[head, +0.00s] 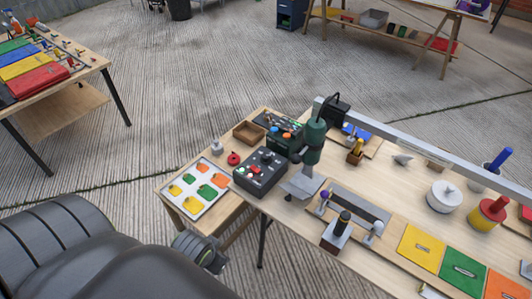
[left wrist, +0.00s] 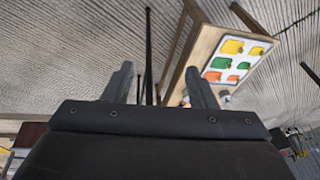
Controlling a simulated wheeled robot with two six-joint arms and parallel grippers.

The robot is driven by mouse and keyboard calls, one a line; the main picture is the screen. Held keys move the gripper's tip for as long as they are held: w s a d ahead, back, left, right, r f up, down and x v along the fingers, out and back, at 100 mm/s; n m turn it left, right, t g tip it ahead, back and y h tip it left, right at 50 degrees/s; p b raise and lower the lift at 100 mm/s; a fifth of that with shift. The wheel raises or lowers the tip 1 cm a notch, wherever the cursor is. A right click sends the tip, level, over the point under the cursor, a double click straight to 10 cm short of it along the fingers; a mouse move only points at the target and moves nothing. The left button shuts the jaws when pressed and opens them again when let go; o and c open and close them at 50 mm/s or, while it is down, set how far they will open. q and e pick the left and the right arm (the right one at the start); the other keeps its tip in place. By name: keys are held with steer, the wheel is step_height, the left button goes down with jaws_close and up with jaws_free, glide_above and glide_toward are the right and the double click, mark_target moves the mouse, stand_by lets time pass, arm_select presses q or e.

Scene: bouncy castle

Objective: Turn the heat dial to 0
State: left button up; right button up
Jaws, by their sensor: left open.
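A dark control box (head: 262,173) with red buttons and black knobs on its top stands near the left corner of the wooden workbench (head: 295,225). I cannot tell which knob is the heat dial or read its setting. My left gripper (left wrist: 160,82) is open, with nothing between its fingers in the left wrist view. In the head view its arm comes in from the lower left and ends below the box, apart from it; its fingers are not clear there. My right gripper is not in view.
A white tray (head: 197,187) with coloured pieces lies left of the box, and also shows in the left wrist view (left wrist: 236,60). A green post tool (head: 313,140) stands close right of the box.

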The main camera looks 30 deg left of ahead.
arm_select(q)
step_height(320, 180, up, 4)
steer(key=w+f+m, duration=0.1)
steer(key=w, duration=0.1)
step_height(320, 180, up, 18)
steer(key=m+g+h, duration=0.2)
steer(key=m+g, duration=0.1)
steer(key=m, duration=0.6)
glide_above(266, 155)
step_height(266, 155, down, 17)
steer(key=b, duration=0.7)
steer(key=shift+r, duration=0.1)
steer(key=shift+c, duration=0.2)
